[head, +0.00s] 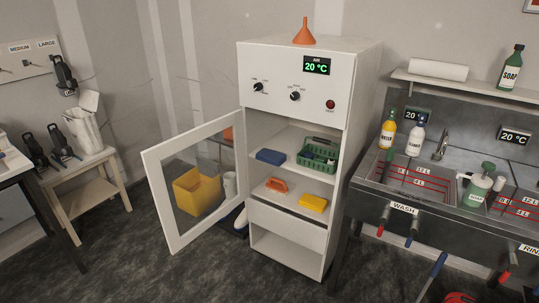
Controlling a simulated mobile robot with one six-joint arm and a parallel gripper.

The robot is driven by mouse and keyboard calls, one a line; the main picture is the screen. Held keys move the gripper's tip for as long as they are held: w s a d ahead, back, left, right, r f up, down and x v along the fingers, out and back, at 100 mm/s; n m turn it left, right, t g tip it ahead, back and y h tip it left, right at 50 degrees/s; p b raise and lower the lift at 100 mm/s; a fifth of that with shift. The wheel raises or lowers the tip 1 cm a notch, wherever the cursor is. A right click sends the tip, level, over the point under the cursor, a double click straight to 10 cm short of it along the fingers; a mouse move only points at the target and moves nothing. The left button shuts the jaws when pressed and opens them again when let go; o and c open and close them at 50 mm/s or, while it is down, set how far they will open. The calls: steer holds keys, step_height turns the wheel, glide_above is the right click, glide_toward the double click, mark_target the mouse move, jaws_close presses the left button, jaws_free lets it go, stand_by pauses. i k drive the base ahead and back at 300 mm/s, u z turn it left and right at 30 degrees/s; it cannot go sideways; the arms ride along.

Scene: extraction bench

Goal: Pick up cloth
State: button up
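No item is clearly recognisable as a cloth. A flat blue piece (270,157), possibly a folded cloth, lies on the upper shelf of the open white cabinet (296,55). A yellow block (313,203), perhaps a sponge, lies on the lower shelf. Beside it, to its left, is an orange item with a handle (277,185). A green basket (318,155) stands to the right of the blue piece; its contents are too small to name. My gripper is not in view.
The cabinet's glazed door (205,185) stands open to the left, with a yellow bucket (196,190) behind it. A sink bench (440,195) with bottles is at right, with a white roll (438,69) above. A small wooden table (88,180) is at left. Dark floor lies clear in front.

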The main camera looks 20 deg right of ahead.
mark_target(275, 158)
steer(key=u, duration=0.1)
steer(key=i, duration=1.55)
steer(key=z, duration=0.1)
